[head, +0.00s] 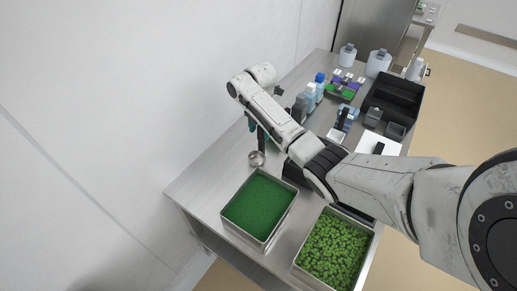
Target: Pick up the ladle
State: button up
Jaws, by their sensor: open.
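The ladle shows a small round metal bowl (257,158) on the steel table, just behind the green-filled pan. A dark upright part rises from the bowl toward my arm; I cannot tell how much of it is handle. My gripper (257,132) is mostly hidden behind my forearm. Dark parts with teal touches show below the arm, just above the bowl. The gripper is open, close to the ladle's upper part; whether it touches it or surrounds it cannot be seen.
A steel pan of fine green food (234,231) and a pan of green pieces (305,280) stand at the table's front. Bottles (312,93), a black organizer (411,89) and white jars (378,62) stand farther back. A wall (130,110) borders the left. Bare table (205,183) shows at front left.

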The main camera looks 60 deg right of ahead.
jog(key=shift+f, duration=0.95)
grip_shut()
